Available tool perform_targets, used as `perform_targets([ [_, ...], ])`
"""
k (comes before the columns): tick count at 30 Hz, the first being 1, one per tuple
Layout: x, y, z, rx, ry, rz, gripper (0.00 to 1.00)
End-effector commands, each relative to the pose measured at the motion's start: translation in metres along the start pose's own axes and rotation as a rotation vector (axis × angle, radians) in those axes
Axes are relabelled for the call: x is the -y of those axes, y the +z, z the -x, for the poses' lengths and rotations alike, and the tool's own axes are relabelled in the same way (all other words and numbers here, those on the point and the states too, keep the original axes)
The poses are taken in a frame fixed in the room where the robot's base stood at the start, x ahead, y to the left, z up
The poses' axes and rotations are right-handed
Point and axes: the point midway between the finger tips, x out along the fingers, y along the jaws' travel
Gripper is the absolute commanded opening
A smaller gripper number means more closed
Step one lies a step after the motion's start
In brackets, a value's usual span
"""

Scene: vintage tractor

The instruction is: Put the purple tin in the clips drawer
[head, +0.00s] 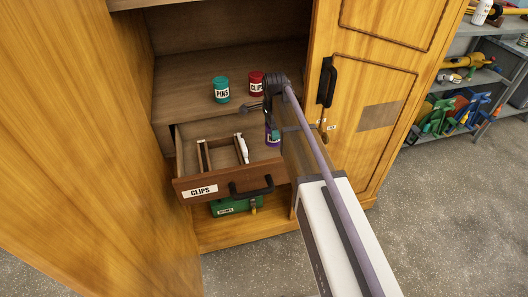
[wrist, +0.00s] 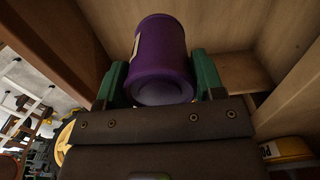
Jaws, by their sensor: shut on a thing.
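The purple tin (wrist: 161,55) is between the two green fingers of my gripper (wrist: 161,84) in the wrist view, and the fingers are shut on it. In the head view the purple tin (head: 272,139) shows partly behind my gripper (head: 273,128), over the right side of the open drawer. The drawer labelled CLIPS (head: 230,182) is pulled out of the wooden cabinet. It has wooden dividers and a small white object (head: 242,148) inside. My arm hides part of the drawer's right side. I cannot tell the tin's exact height above the drawer.
A teal tin labelled PINS (head: 221,89) and a red tin labelled CLIPS (head: 256,84) stand on the cabinet shelf (head: 185,95) above the drawer. A green box (head: 235,205) sits below. The cabinet door (head: 375,110) is at the right, and a metal shelf rack stands beyond.

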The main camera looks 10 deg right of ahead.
Motion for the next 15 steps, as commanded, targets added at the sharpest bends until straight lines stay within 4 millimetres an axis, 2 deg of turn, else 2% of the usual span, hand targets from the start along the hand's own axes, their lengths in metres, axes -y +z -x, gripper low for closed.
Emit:
perform_targets([
  [1,0.000,0.000,-0.025,0.000,0.000,0.000,0.29],
  [6,0.000,0.000,-0.026,0.000,0.000,-0.001,0.29],
  [8,0.000,0.000,-0.034,0.000,0.000,-0.001,0.29],
  [12,0.000,0.000,-0.063,0.000,0.000,-0.001,0.29],
  [15,0.000,0.000,-0.064,0.000,0.000,-0.001,0.29],
])
